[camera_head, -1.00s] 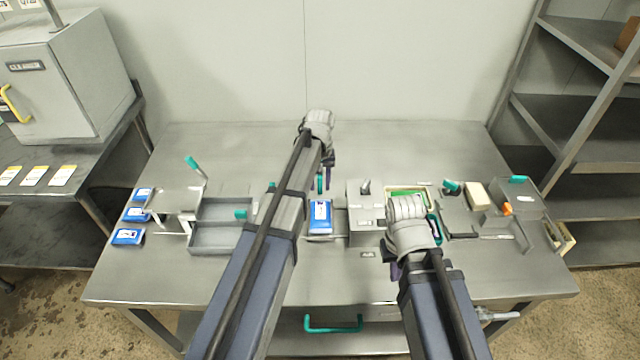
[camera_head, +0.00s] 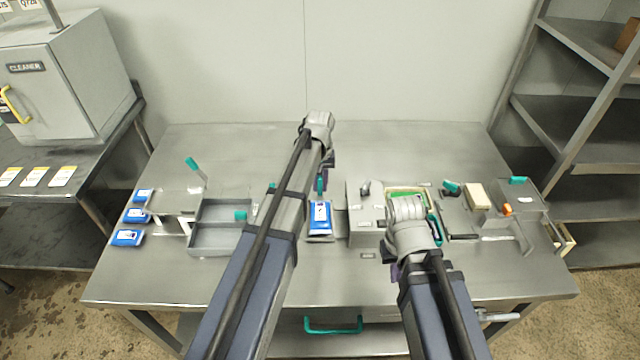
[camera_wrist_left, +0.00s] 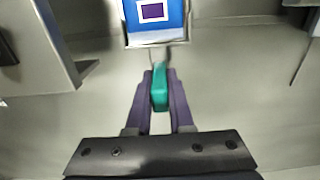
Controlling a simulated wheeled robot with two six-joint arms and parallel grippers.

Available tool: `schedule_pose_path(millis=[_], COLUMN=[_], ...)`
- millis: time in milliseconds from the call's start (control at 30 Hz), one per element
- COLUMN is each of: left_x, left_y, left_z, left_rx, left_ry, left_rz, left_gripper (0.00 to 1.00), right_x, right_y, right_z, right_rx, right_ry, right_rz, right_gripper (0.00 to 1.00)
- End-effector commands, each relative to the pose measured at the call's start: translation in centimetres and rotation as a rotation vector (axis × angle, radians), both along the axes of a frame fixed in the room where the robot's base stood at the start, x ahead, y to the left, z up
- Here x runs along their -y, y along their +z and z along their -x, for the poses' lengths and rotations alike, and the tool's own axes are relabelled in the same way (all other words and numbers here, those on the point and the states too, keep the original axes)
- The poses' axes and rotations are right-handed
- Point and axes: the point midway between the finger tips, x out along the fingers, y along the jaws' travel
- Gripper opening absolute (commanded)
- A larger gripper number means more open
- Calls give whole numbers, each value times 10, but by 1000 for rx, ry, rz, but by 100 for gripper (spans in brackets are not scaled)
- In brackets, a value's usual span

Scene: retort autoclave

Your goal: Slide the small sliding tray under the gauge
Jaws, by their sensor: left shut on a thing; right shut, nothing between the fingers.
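The small sliding tray (camera_head: 320,239) carries a blue-and-white packet (camera_head: 320,216) near the table's middle, just left of a grey box-shaped fixture (camera_head: 361,222) that seems to be the gauge. The tray's far side has a teal handle (camera_wrist_left: 160,87). My left gripper (camera_head: 323,184) is shut on that handle; the left wrist view shows its purple fingers (camera_wrist_left: 159,100) on both sides of it. The packet (camera_wrist_left: 155,14) lies beyond the fingers there. My right gripper (camera_head: 396,272) is shut and empty in front of the fixture, mostly hidden by its wrist.
Grey open bins (camera_head: 217,238) and several blue packets (camera_head: 128,238) are at the left. A teal-handled grey block (camera_head: 516,202) and a cream block (camera_head: 477,197) are at the right. The table's back strip is clear.

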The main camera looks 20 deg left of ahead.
Motion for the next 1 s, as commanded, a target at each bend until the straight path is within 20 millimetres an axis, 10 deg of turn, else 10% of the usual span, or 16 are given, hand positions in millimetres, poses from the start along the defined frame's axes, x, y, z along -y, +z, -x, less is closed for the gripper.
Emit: schedule_pose_path(millis=[600, 1000], left_x=[-4, -100], left_y=[0, 0], left_z=[1, 29], left_rx=[0, 0], left_ry=[1, 5], left_rz=[0, 0], left_gripper=[0, 0], right_x=[0, 0], right_y=[0, 0], right_z=[0, 0], right_rx=[0, 0], right_ry=[0, 0], right_rz=[0, 0], right_gripper=[0, 0])
